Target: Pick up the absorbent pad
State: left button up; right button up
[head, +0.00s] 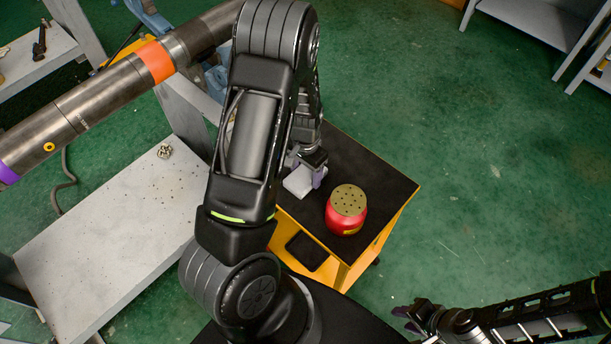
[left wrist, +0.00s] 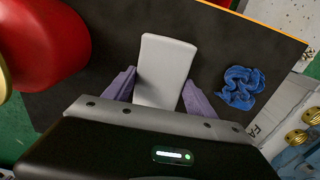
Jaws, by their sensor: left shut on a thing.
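The absorbent pad (head: 298,184) is a white, flat rectangular block at the black top of an orange cart; it also shows in the left wrist view (left wrist: 165,66). My left gripper (head: 306,173) comes down over it, shut on its near end, with one purple finger at each side in the left wrist view (left wrist: 158,90). I cannot tell whether the pad touches the cart top or is just above it. My right gripper (head: 406,320) is far off at the lower right, empty, its purple fingertips apart. My left arm hides part of the cart.
A red canister with a perforated lid (head: 346,209) stands right of the pad on the cart (head: 385,200). A crumpled blue cloth (left wrist: 242,87) lies on the other side. A grey bench (head: 120,225) and a large pipe (head: 100,97) are at the left. Green floor is open at the right.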

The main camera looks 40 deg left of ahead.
aim_at(306, 174)
pick_arm(q)
notch_tip(306, 174, up, 10)
dwell(0.7)
dwell(0.4)
